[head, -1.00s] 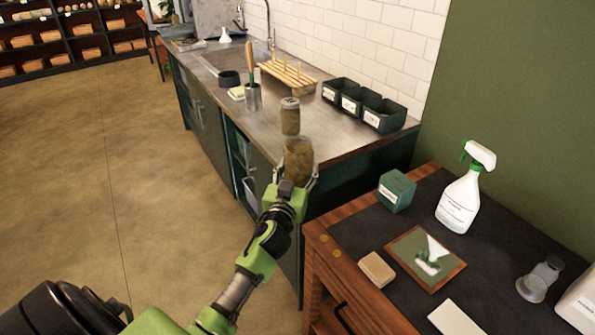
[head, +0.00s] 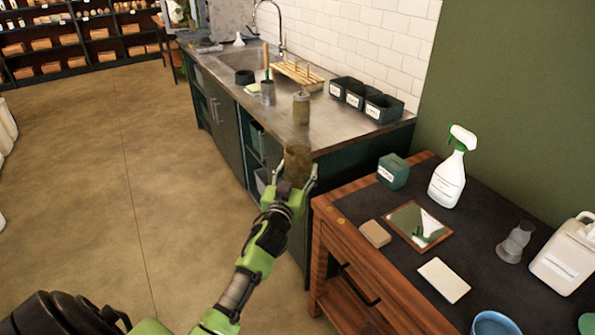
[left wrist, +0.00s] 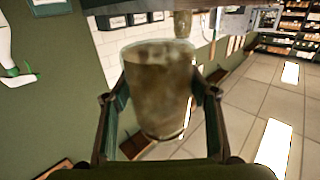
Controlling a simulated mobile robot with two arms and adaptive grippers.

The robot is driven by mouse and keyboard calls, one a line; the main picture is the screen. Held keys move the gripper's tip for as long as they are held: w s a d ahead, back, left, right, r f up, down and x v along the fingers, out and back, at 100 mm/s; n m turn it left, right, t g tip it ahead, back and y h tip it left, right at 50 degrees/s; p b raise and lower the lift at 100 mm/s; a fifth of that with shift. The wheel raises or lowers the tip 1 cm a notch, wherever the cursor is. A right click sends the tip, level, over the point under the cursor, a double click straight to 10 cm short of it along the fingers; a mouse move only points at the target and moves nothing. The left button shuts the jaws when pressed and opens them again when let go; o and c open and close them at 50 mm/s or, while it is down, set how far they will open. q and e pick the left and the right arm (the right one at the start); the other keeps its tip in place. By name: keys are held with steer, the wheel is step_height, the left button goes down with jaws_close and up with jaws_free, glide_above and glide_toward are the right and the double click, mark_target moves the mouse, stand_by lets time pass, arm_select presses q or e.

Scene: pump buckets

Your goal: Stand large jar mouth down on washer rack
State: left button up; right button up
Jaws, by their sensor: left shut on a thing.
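A large, murky brown-green glass jar (head: 297,164) is in my left gripper (head: 298,178). Its fingers close on both sides of it. The jar stands roughly upright in the air at the near end of the steel counter; which end is its mouth I cannot tell. In the left wrist view the jar (left wrist: 158,90) fills the middle between the fingers, and the picture is upside down. The wooden washer rack (head: 298,75) with upright pegs sits farther back on the counter, beside the sink, and looks empty. My right gripper is not in view.
A lidded jar (head: 301,108) stands on the counter between the held jar and the rack. A metal cup with a brush (head: 267,92) and several dark bins (head: 366,98) flank it. A wooden table (head: 376,275) with a spray bottle (head: 447,178) stands at right. The floor at left is clear.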

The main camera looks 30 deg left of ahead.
mark_target(293, 168)
arm_select(q)
step_height(293, 168, up, 2)
steer(key=shift+r+p, duration=0.2)
steer(key=shift+p, duration=0.55)
steer(key=shift+s+a+r+p, duration=0.15)
steer(key=shift+s+r+p, duration=0.15)
steer(key=shift+p, duration=0.2)
steer(key=s+a+r+p, duration=0.3)
steer(key=s+r+p, duration=0.1)
steer(key=s+p, duration=0.1)
steer(key=shift+s+r+p, duration=0.15)
steer(key=shift+s+p, duration=0.25)
steer(key=shift+p, duration=0.1)
